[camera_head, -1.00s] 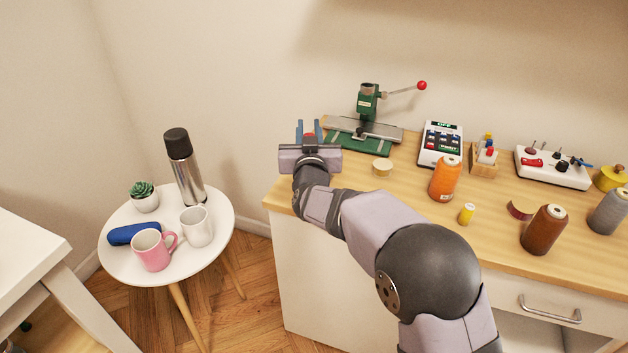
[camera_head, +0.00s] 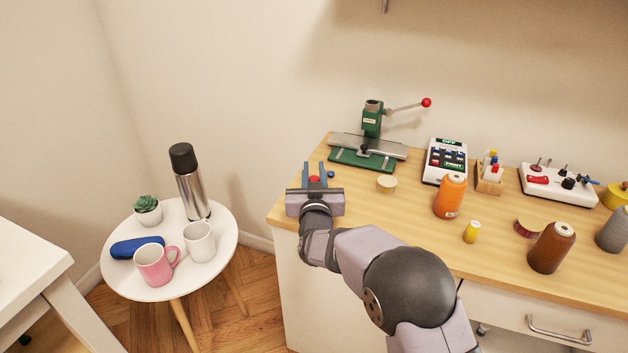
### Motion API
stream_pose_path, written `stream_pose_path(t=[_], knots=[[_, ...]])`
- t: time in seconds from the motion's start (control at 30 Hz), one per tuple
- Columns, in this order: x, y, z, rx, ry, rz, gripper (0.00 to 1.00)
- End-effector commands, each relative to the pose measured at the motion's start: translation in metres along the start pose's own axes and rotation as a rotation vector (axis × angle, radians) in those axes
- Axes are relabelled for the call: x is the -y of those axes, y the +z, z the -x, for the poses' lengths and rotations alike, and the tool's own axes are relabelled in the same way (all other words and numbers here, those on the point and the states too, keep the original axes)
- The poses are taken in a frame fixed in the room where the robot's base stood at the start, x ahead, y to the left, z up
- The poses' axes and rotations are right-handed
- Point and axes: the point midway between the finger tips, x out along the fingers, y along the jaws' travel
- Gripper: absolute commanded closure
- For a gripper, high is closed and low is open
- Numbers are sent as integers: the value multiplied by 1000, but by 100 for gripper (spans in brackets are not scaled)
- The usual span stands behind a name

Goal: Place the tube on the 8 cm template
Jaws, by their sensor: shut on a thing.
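My gripper (camera_head: 314,168), with blue fingers, is over the left end of the wooden workbench, in front of the green press. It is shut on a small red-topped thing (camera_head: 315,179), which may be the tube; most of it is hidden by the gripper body. I cannot tell whether it touches the bench. I cannot make out any 8 cm marking, so I cannot tell which thing is the template.
The green lever press (camera_head: 372,130) stands behind my gripper. A small blue thing (camera_head: 331,174) lies right of the fingers, and a pale roll (camera_head: 387,183) further right. An orange spool (camera_head: 450,196) and a keypad device (camera_head: 445,160) stand beyond.

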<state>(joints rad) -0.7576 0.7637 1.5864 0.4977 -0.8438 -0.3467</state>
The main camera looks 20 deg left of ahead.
Motion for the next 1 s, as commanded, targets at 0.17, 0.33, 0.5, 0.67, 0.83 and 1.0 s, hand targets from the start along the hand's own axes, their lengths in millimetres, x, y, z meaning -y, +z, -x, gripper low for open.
stream_pose_path(t=[0.17, 0.33, 0.5, 0.67, 0.83, 1.0], knots=[[0, 23, 0, 2, 1, 1, 100], [0, 27, 0, -1, 0, -1, 100], [0, 27, 0, -1, 0, 0, 100], [0, 32, 0, -1, 0, 0, 100], [0, 30, 0, 0, 0, 0, 60], [0, 30, 0, 0, 0, 0, 60]])
